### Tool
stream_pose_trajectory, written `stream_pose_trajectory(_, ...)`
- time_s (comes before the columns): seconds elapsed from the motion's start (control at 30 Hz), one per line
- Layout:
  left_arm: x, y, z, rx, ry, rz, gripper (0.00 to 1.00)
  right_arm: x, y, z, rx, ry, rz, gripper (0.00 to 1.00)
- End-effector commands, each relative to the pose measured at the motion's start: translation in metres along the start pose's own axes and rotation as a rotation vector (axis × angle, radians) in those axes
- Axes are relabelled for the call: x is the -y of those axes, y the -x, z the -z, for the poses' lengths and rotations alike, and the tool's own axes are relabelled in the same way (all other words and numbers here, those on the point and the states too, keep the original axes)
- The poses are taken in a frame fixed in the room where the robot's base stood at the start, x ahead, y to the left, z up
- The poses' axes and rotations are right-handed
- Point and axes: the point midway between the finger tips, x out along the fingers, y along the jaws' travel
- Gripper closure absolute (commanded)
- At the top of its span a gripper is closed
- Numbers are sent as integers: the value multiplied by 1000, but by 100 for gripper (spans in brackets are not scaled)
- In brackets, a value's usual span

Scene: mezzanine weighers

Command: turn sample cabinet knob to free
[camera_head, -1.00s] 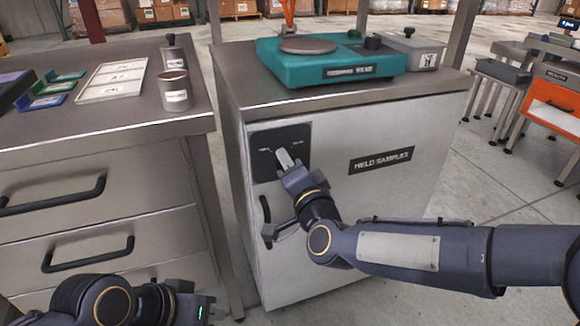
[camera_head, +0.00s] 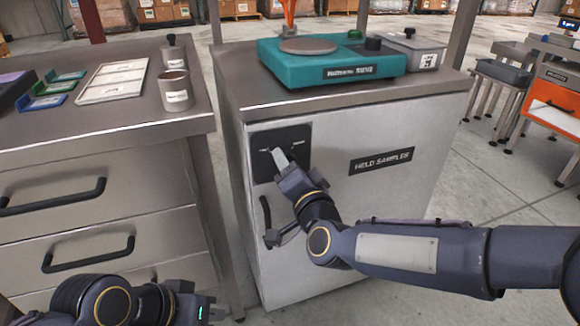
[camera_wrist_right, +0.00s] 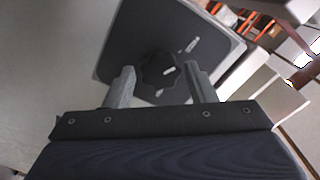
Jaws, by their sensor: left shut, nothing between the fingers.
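The held-samples cabinet (camera_head: 330,215) has a black knob panel (camera_head: 265,150) at the upper left of its front. In the right wrist view the dark, scalloped knob (camera_wrist_right: 160,72) with a pale mark sits on the panel (camera_wrist_right: 140,35), which looks tilted. My right gripper (camera_head: 279,160) is at the panel. In the wrist view its two fingers (camera_wrist_right: 158,78) are apart, one on each side of the knob, with no clear contact. In the head view the gripper hides the knob. My left gripper (camera_head: 205,310) is low at the left, shut and empty, away from the cabinet.
A teal scale (camera_head: 330,72) and a grey box (camera_head: 415,52) stand on the cabinet. The cabinet's dark handle (camera_head: 265,212) is below the panel, close to my right wrist. A drawer bench (camera_head: 110,128) with a metal cup (camera_head: 174,92) stands at the left.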

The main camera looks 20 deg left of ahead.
Motion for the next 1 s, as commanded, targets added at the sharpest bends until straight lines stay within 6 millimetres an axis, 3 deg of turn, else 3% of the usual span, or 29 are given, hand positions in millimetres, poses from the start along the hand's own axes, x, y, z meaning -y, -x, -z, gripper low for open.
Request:
stream_pose_trajectory(0.37,0,1,0,0,0,0,100,1,2,1,-2,-2,1,40)
stream_pose_trajectory(0.8,-5,11,5,0,0,0,100,1,67,1,-1,-2,0,40)
stream_pose_trajectory(1.0,-5,11,6,0,0,0,100,0,78,0,-1,-2,0,40)
